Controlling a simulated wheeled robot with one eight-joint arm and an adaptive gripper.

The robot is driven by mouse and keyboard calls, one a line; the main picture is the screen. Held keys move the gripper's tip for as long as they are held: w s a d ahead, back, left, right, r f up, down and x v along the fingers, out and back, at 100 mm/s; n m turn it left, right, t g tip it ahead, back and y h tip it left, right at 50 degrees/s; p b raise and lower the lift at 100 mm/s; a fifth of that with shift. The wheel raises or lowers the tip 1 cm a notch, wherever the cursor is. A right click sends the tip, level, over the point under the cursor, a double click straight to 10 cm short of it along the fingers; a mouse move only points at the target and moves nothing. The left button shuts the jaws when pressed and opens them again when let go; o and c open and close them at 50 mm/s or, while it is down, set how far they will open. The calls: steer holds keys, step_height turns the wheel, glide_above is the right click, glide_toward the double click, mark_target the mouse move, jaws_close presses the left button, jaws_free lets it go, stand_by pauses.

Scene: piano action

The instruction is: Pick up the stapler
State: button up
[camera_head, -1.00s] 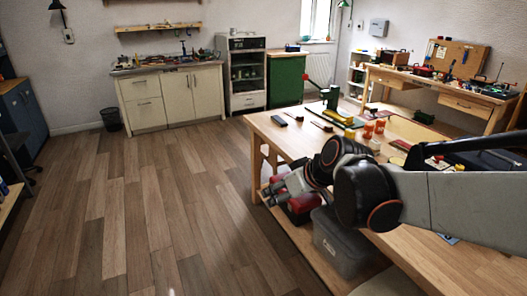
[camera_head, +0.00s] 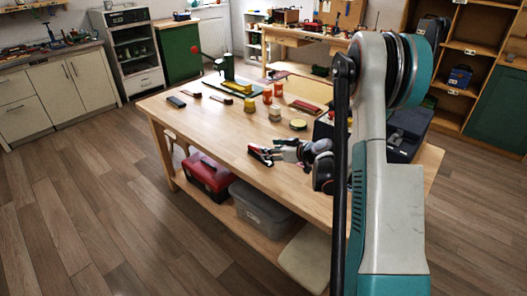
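My gripper (camera_head: 277,152) is over the near part of the wooden workbench, in front of the yellow and orange items. A small red and black piece (camera_head: 261,153) shows right at its fingertips. It may be the stapler, but it is too small to tell it from the finger ends. Whether the fingers are closed on it, and whether it touches the bench top, cannot be made out. I cannot single out a stapler elsewhere with certainty; a small dark item (camera_head: 176,101) lies at the bench's far left.
The workbench (camera_head: 222,132) has bare room left of my gripper. A red toolbox (camera_head: 207,176) and grey bin (camera_head: 262,207) sit below.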

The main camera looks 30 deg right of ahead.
mark_target(257, 149)
steer(key=d, duration=0.1)
steer(key=d+f, duration=0.1)
steer(key=d, duration=0.1)
steer(key=shift+f, duration=0.3)
steer(key=shift+d+f, duration=0.15)
steer(key=shift+f, duration=0.05)
steer(key=b+x, duration=0.2)
steer(key=x, duration=0.6)
steer(key=shift+w, duration=0.25)
steer(key=b+x, duration=0.1)
steer(key=x, duration=0.2)
steer(key=b+x, duration=0.1)
steer(key=shift+w+a+f+b, duration=0.1)
steer(key=shift+w+a+b, duration=0.1)
steer(key=shift+a+b, duration=0.15)
steer(key=shift+w, duration=0.35)
jaws_close()
